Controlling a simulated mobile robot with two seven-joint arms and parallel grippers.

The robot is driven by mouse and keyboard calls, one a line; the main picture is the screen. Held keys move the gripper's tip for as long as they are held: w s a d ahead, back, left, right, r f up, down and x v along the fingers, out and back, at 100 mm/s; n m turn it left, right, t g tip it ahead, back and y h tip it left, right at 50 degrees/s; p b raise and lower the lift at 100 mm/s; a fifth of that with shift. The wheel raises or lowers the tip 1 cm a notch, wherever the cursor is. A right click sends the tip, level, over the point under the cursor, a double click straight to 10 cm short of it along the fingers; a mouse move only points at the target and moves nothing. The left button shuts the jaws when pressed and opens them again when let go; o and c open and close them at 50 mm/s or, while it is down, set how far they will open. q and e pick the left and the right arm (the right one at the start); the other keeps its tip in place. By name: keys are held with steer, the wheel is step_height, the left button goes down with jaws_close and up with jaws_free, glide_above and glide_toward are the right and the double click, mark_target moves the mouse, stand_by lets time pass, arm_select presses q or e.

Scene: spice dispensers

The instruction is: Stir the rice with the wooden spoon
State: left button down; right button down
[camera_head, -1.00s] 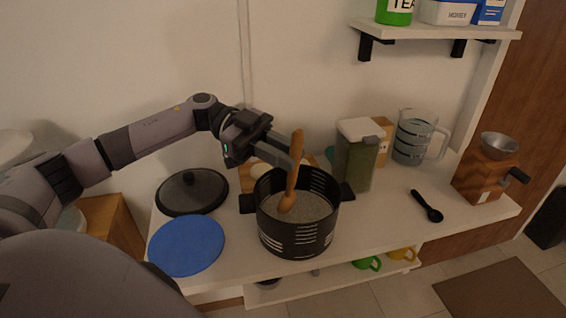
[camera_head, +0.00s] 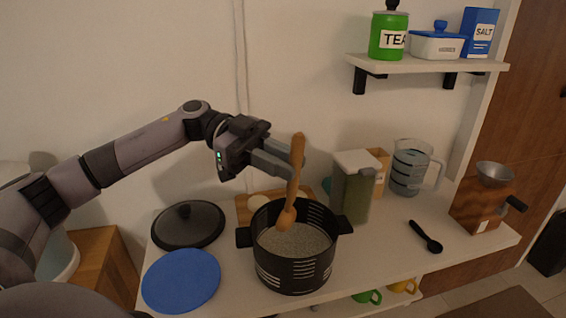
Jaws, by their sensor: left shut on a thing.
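The wooden spoon (camera_head: 293,190) stands nearly upright over the black pot (camera_head: 293,272), bowl end down. My left gripper (camera_head: 292,166) is shut on the spoon's handle near its upper part. The rice (camera_head: 300,243) lies pale and level inside the pot. The spoon's bowl is at the rice's far left side, inside the pot rim; I cannot tell whether it touches the rice. My right gripper is not in view.
A black lid (camera_head: 188,224) and a blue plate (camera_head: 181,281) lie left of the pot. A green-filled container (camera_head: 352,190) stands close behind right. A measuring jug (camera_head: 408,168), black scoop (camera_head: 426,237) and wooden grinder (camera_head: 482,203) are further right. A shelf (camera_head: 430,64) hangs above.

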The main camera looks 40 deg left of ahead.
arm_select(q)
steer(key=shift+r, duration=0.1)
steer(key=shift+r, duration=2.45)
